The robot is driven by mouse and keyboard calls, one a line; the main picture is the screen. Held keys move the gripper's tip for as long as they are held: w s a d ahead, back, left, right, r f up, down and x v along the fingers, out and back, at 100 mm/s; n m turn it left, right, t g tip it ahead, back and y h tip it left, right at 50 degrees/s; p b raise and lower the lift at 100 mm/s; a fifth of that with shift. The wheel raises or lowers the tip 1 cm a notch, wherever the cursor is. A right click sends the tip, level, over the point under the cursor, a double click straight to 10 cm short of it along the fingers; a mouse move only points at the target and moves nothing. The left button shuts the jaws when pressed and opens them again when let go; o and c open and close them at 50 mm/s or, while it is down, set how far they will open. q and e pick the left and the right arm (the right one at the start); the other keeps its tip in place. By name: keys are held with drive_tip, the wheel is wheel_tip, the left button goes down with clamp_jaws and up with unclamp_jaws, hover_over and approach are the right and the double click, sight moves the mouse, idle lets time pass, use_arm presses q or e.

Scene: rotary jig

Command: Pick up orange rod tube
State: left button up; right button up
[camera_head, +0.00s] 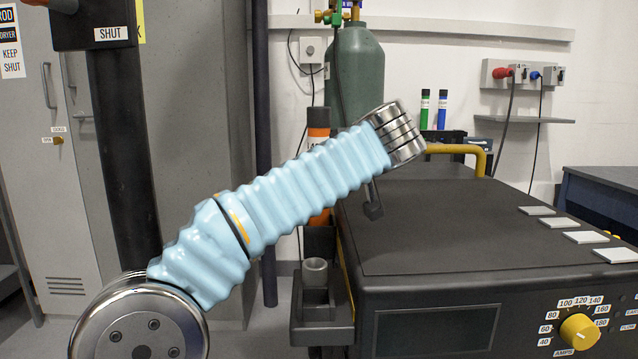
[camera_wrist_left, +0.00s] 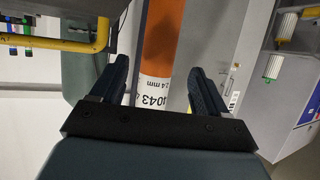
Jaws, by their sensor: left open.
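The orange rod tube (camera_head: 319,122) stands upright behind my left arm in the head view, with a dark cap and its middle hidden by the arm. In the left wrist view the orange tube (camera_wrist_left: 161,40) and its white label marked 1043 show in the gap between the fingers. My left gripper (camera_wrist_left: 158,72) is open, with one finger on each side of the tube and visible gaps. In the head view only a dark part of the left gripper (camera_head: 372,206) shows below the wrist. My right gripper is not in view.
A black welding machine (camera_head: 470,225) with a yellow handle (camera_head: 470,150) fills the right. A holder with an empty-looking grey cup (camera_head: 315,270) sits at its left side. Green (camera_head: 424,110) and blue (camera_head: 442,110) tubes stand behind, near a gas cylinder (camera_head: 357,75).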

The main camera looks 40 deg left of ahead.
use_arm(q)
drive_tip(key=p+x, duration=0.1)
drive_tip(key=x, duration=0.4)
drive_tip(key=shift+w+a+f, duration=0.25)
clamp_jaws()
drive_tip(key=shift+r, duration=0.1)
